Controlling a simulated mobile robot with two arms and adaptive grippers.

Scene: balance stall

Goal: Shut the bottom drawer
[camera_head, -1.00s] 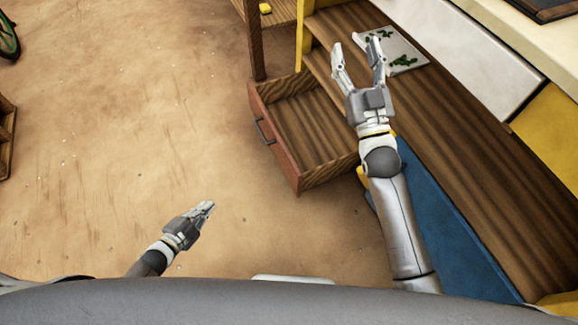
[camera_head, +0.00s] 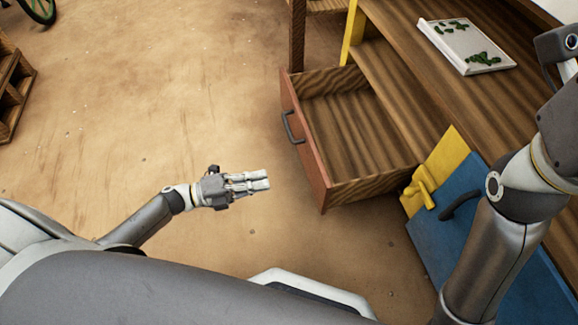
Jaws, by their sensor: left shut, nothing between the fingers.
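The drawer (camera_head: 313,152) with a reddish-brown front and a dark handle (camera_head: 292,127) stands pulled out from the wooden counter, and its inside looks empty. My left gripper (camera_head: 264,181) is shut and empty. In the picture it lies to the lower left of the drawer front, with a gap between them, and its fingers point right toward the drawer's lower corner. My right arm comes in at the right edge over the counter. Part of its gripper (camera_head: 568,58) shows at the edge, and its fingers are cut off or hidden, so their state is unclear.
A white board with green pieces (camera_head: 468,46) lies on the counter (camera_head: 420,75). A blue panel (camera_head: 465,235) with a dark handle and a yellow panel with a knob (camera_head: 425,185) are right of the drawer. Wooden shelving (camera_head: 12,90) stands far left. The sandy floor left of the drawer is clear.

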